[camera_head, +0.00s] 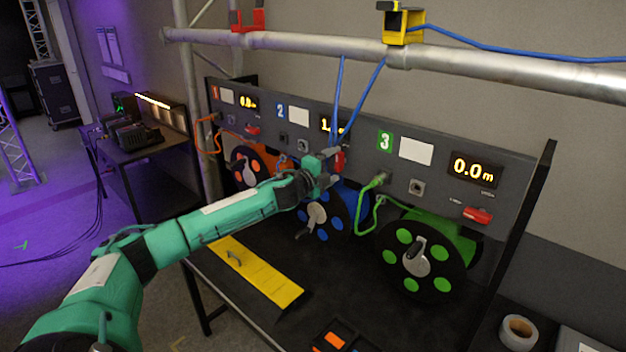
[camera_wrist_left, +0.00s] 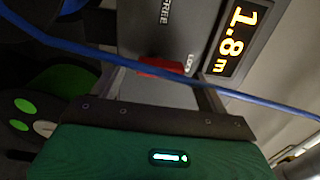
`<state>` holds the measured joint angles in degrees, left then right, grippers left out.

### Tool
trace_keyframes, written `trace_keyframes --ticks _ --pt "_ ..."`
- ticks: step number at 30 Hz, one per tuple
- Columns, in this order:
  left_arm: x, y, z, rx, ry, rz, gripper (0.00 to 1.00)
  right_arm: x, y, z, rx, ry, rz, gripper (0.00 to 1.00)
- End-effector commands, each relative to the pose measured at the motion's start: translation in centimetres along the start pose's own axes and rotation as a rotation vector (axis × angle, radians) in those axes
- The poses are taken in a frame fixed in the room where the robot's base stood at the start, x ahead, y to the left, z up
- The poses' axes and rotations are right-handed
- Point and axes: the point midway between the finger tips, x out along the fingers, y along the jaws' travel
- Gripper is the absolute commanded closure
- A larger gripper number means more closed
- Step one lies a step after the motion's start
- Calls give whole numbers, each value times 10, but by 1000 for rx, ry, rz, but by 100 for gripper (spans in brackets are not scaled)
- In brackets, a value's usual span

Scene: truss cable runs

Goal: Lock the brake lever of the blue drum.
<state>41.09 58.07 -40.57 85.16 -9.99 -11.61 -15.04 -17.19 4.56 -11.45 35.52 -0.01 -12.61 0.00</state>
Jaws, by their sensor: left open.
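The blue drum (camera_head: 322,222) sits under panel section 2, partly hidden by my left arm. Its red brake lever (camera_head: 340,160) is on the panel above it, partly behind my left gripper (camera_head: 329,160). In the left wrist view the red lever (camera_wrist_left: 160,69) lies between the two open fingers (camera_wrist_left: 160,85). I cannot tell whether either finger touches it. The label FREE (camera_wrist_left: 164,12) reads farther up the panel, and a partly visible label beginning LO (camera_wrist_left: 187,63) is beside the lever. The display (camera_wrist_left: 235,40) reads 1.8 m.
A blue cable (camera_head: 338,95) runs from the pipe (camera_head: 290,43) down by my gripper and crosses the wrist view. The orange drum (camera_head: 252,168) stands left and the green drum (camera_head: 425,255) right. A yellow strip (camera_head: 255,275) lies on the bench.

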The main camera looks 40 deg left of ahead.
Motion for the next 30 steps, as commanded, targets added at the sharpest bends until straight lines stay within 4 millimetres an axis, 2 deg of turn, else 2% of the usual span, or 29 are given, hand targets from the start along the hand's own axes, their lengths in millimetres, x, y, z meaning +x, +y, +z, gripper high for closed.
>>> trace_keyframes --ticks 3,16,22,30 --pt "-22 7 1 3 0 2 24 16 1 2 -1 0 1 100" --pt "-95 7 -1 6 1 4 24 58 1 6 -1 0 2 100" --pt "-113 4 1 2 -1 2 24 69 1 7 -1 0 2 100" --pt "-120 1 -1 1 1 1 24 72 -1 7 0 0 0 100"
